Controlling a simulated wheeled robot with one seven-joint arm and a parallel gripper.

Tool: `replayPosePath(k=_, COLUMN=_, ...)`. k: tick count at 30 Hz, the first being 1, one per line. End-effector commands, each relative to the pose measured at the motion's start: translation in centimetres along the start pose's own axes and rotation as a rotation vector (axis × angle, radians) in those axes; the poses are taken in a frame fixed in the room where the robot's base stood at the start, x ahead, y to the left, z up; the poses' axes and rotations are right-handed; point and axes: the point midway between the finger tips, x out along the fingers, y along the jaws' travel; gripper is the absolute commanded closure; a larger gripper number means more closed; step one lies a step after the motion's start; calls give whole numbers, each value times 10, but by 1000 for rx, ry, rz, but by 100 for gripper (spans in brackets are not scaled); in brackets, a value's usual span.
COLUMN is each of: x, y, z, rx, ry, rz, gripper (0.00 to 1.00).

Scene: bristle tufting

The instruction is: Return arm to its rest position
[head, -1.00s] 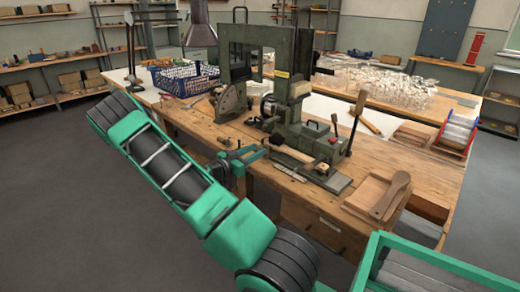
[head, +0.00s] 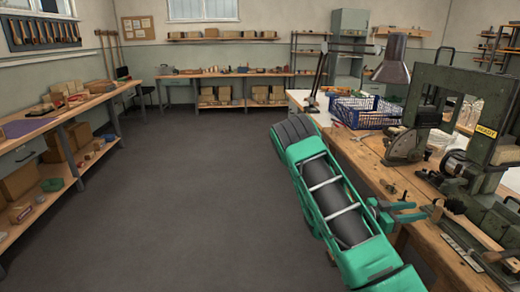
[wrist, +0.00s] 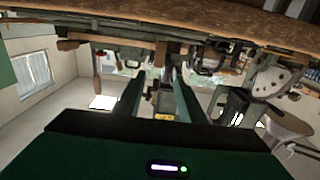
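My green arm (head: 335,200) reaches along the front of the wooden workbench (head: 375,165). My gripper (head: 420,211) is at the bench's front edge, close to the tufting machine (head: 470,160). In the wrist view, the two fingers of my gripper (wrist: 158,88) stand apart with nothing held between them. That view is upside down, with the bench underside or edge along its top. Whether my gripper touches the bench cannot be told.
A blue crate (head: 365,112) and a lamp (head: 392,65) stand on the bench. Open grey floor (head: 190,200) lies to the left. Shelved side benches (head: 60,150) line the left wall, and another bench (head: 225,75) stands at the back.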

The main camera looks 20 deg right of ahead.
Motion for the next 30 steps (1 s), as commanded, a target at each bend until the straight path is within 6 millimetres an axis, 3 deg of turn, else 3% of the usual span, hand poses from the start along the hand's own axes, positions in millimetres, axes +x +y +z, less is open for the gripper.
replayPosePath(k=7, x=1, y=17, z=-5, rx=-26, ry=-84, rz=60, gripper=64)
replayPosePath(k=16, x=-11, y=70, z=-12, rx=-156, ry=-403, rz=184, gripper=64)
replayPosePath(k=30, x=-78, y=136, z=-28, rx=-397, ry=-935, rz=84, gripper=64)
